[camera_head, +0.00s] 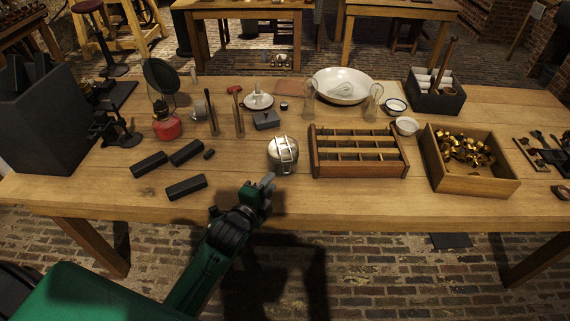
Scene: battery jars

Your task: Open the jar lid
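A round silvery jar (281,163) stands upright on the wooden table, near the front edge and left of the divided wooden tray. Its lid (283,145) sits on top, with pale metal clamp strips across it. My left gripper (259,184) is at the table's front edge, just in front of the jar and a little to its left, apart from it. Its two fingertips look spread with nothing between them. My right gripper is not in view.
A divided wooden tray (318,168) and a wooden box (477,186) of brass parts stand to the right. Black blocks (186,187) and a red lantern (167,126) are to the left. A grey box (266,120) is behind the jar. Bare tabletop surrounds the jar's front.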

